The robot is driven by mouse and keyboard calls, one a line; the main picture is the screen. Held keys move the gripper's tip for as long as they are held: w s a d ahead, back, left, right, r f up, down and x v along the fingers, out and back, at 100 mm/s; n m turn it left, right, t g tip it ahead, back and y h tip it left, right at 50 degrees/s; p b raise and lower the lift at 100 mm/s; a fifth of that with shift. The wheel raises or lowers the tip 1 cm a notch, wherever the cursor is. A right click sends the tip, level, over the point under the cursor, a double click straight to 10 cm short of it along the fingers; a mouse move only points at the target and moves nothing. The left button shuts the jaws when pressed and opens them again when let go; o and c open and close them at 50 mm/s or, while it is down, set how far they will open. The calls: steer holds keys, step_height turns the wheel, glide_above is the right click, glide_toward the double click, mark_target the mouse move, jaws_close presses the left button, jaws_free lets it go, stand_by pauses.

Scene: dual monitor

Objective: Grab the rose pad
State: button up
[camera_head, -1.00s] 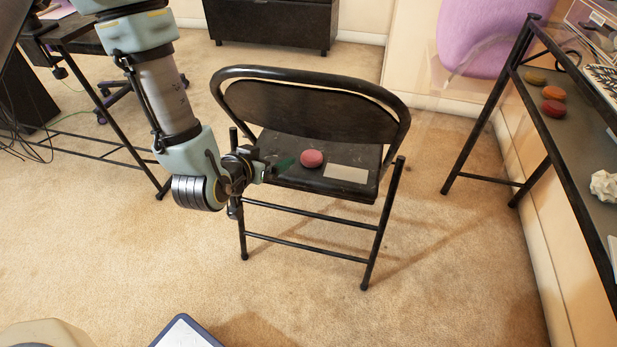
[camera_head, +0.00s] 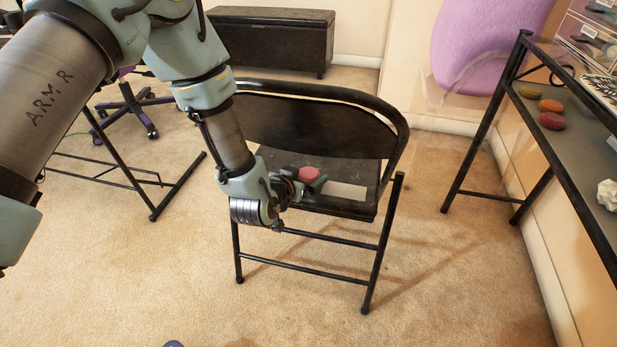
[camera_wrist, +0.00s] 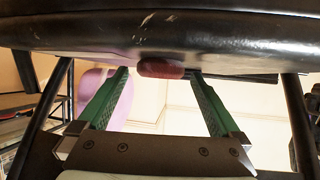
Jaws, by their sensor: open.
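The rose pad (camera_head: 309,173), a small round pinkish-red piece, lies on the black seat of a folding chair (camera_head: 340,207). The seat edge (camera_wrist: 200,35) fills the top of that view. Part of the pad is hidden in the head view.
A pale flat card (camera_head: 347,191) lies right of the pad on the seat. The chair's backrest (camera_head: 310,127) stands behind. A dark shelf at the right holds orange (camera_head: 551,105) and red (camera_head: 551,121) round pieces. Carpet in front is clear.

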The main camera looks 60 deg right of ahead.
steer(key=shift+d+f, duration=0.15)
steer(key=shift+d, duration=0.15)
steer(key=shift+c, duration=0.2)
steer(key=c, duration=1.2)
steer(key=shift+c, duration=0.2)
